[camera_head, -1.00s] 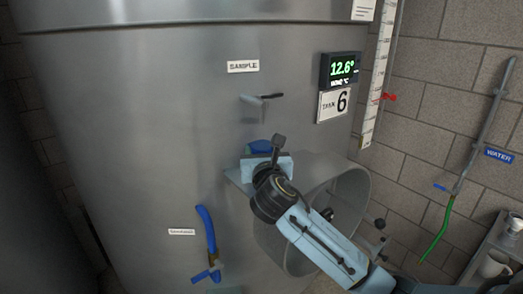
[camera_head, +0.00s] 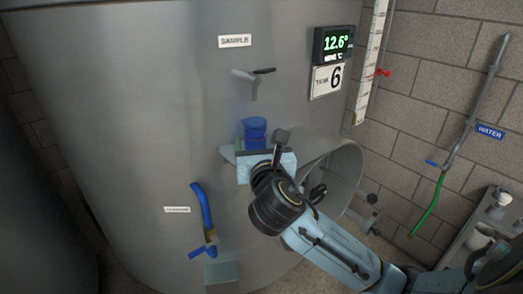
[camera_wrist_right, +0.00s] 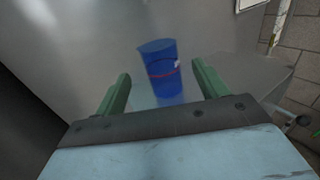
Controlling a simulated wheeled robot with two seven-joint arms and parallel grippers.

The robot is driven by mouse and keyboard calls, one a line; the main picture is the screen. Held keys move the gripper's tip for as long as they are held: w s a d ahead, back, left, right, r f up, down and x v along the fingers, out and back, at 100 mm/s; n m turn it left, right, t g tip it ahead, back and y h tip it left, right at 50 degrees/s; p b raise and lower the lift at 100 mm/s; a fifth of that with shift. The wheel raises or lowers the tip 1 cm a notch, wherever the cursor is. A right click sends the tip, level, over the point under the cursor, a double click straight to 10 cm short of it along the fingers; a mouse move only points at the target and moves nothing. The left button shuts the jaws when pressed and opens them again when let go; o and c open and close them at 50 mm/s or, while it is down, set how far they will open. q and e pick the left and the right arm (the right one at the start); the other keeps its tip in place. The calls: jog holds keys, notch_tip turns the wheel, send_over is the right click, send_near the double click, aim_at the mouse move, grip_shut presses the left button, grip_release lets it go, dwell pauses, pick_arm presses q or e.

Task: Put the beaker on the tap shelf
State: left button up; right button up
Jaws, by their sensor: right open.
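The blue beaker (camera_head: 254,128) stands upright at the tap shelf (camera_head: 228,154), below the sample tap (camera_head: 252,79) on the tank. My right gripper (camera_head: 253,146) is in front of it and hides its lower part and most of the shelf. In the right wrist view the beaker (camera_wrist_right: 160,70), with a red line and a small pale mark, shows between and beyond the two green fingers. The fingers are spread apart, with a gap on each side of the beaker. My left gripper is not in view.
The round manway (camera_head: 345,175) juts from the tank just right of the shelf. A blue-handled drain tap (camera_head: 203,212) is low on the left. A display (camera_head: 333,44) is above right. A water pipe (camera_head: 473,108) and a side shelf with containers (camera_head: 480,238) are at the right.

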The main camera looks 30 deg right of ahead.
jog(key=shift+v, duration=1.8)
